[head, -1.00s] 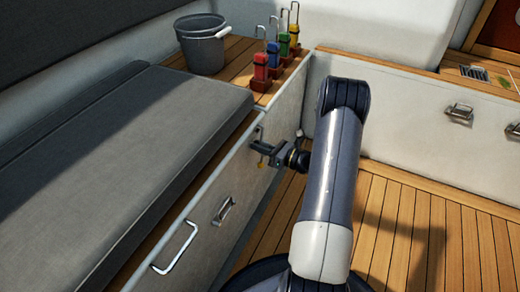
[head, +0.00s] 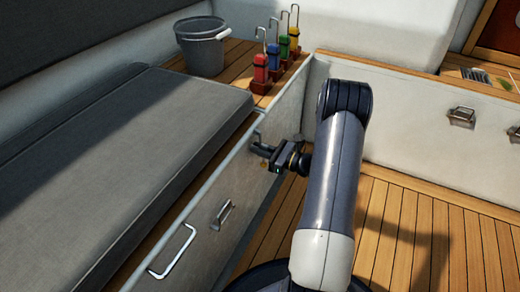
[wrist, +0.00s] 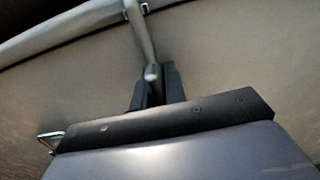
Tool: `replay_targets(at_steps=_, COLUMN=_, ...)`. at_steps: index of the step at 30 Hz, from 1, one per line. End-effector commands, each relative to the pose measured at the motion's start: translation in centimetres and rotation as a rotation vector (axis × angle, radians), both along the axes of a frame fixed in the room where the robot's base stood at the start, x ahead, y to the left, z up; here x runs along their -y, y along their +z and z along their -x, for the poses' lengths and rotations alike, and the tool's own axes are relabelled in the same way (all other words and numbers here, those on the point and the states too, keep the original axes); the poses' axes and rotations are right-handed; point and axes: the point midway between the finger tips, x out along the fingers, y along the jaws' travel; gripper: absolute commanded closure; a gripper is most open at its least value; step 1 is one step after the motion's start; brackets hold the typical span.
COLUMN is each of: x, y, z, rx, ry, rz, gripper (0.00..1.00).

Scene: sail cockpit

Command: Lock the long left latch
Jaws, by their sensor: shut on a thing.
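The latch is a long metal lever (wrist: 142,35) on the pale locker front, seen close in the wrist view. It runs down from a small bracket near the top rim and ends in a rounded tip between my fingers. My gripper (wrist: 156,88) is shut on this lever near its lower end. In the head view my gripper (head: 264,152) is against the locker front, below the bench's far end. There the jaws hide most of the latch, and its locked or unlocked state cannot be told.
A grey bucket (head: 203,52) and several coloured hooked blocks (head: 261,72) stand above. Another locker (head: 400,125) stands to the right. The wooden floor (head: 400,225) is clear.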

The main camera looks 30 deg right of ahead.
Motion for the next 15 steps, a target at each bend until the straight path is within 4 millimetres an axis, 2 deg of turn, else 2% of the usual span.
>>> replay_targets(at_steps=2, x=0.02, y=-0.1, z=0.05, rx=-0.001, ry=0.0, rz=0.002, gripper=1.0)
replay_targets(at_steps=3, x=0.02, y=-0.11, z=0.05, rx=-0.001, ry=0.0, rz=0.002, gripper=0.87)
replay_targets(at_steps=10, x=0.01, y=-0.06, z=0.03, rx=-0.001, ry=0.0, rz=0.001, gripper=0.68)
replay_targets(at_steps=15, x=0.01, y=-0.03, z=0.01, rx=-0.001, ry=0.0, rz=0.001, gripper=0.67)
